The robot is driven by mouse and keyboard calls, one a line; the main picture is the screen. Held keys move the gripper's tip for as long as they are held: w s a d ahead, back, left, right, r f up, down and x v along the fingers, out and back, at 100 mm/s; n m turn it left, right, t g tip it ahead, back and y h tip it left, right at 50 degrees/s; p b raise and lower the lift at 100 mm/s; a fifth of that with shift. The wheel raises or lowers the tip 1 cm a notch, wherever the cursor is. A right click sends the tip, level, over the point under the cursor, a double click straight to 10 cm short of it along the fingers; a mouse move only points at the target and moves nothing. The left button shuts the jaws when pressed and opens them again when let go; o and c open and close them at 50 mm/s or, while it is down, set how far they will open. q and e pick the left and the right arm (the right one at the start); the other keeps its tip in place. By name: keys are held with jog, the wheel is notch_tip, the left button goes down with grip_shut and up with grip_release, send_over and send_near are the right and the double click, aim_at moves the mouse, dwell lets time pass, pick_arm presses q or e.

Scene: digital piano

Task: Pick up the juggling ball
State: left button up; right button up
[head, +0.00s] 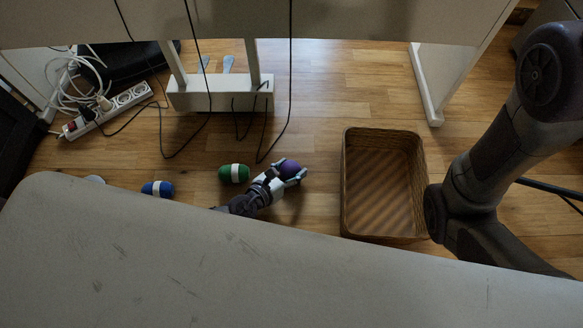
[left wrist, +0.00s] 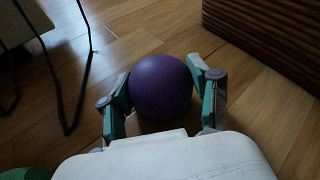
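The juggling ball, a plain purple ball (head: 290,168), is low over or on the wood floor, left of the basket. It fills the middle of the left wrist view (left wrist: 161,86). My left gripper (head: 291,175) has one finger on each side of the ball. In the left wrist view both finger pads (left wrist: 158,85) appear to touch its sides. I cannot tell whether the ball rests on the floor. My right arm is at the right of the head view; its gripper is not visible.
A wicker basket (head: 347,195) stands right of the ball. A green banded object (head: 226,174) and a blue banded one (head: 150,188) lie to the left. Cables (head: 290,80) hang behind; a power strip (head: 107,110) lies back left. A grey surface (head: 250,275) covers the foreground.

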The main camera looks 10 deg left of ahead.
pick_arm(q)
jog(key=c, duration=0.6)
